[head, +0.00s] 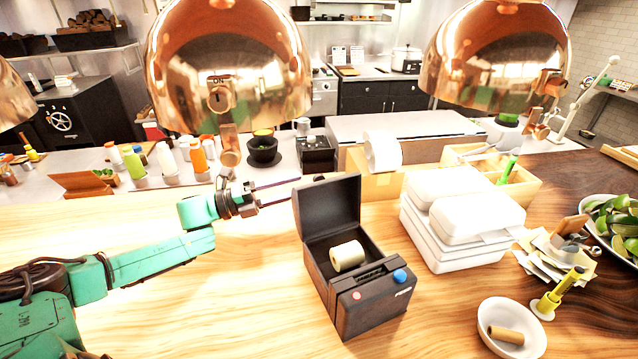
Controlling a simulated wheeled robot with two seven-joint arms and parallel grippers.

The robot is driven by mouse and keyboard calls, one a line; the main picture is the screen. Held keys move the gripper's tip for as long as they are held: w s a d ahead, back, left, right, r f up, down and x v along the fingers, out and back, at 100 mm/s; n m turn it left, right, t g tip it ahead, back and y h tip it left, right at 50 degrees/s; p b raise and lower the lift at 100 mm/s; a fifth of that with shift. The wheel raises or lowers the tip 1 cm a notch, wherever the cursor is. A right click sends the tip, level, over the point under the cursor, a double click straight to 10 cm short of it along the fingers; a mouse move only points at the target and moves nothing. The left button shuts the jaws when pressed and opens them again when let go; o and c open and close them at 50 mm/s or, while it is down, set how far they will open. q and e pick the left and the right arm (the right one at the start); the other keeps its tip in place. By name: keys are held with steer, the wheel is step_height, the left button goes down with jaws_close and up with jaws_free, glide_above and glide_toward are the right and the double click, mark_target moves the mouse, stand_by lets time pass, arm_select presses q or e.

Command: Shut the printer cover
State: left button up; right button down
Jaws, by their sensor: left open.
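The black printer (372,304) stands on the wooden counter at the middle of the head view. Its cover (328,206) is raised, standing up at the back of the printer. A pale paper roll (348,257) lies inside the open bay. A blue button and a small red button show on the printer's front. My left gripper (294,190) is open, its thin fingers pointing right and reaching the upper left side of the raised cover. I cannot tell whether a fingertip touches the cover. My right gripper is not in view.
Stacked white boxes (462,222) stand close to the printer's right. A white bowl (512,328) with a small brown roll is at the front right. Copper lamps (228,70) hang low above the counter. The counter left of the printer is clear except for my arm.

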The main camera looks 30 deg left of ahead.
mark_target(320, 179)
arm_select(q)
steer(key=x, duration=0.2)
steer(key=p+x, duration=0.1)
steer(key=x, duration=0.1)
steer(key=p+x, duration=0.1)
steer(key=x, duration=0.1)
steer(key=shift+w+d+r, duration=0.1)
steer(key=shift+d+r, duration=0.25)
steer(key=shift+w+f, duration=0.15)
steer(key=shift+f, duration=0.05)
jaws_close()
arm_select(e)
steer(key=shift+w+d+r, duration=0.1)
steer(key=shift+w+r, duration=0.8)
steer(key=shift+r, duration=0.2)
arm_select(q)
steer(key=shift+f, duration=0.1)
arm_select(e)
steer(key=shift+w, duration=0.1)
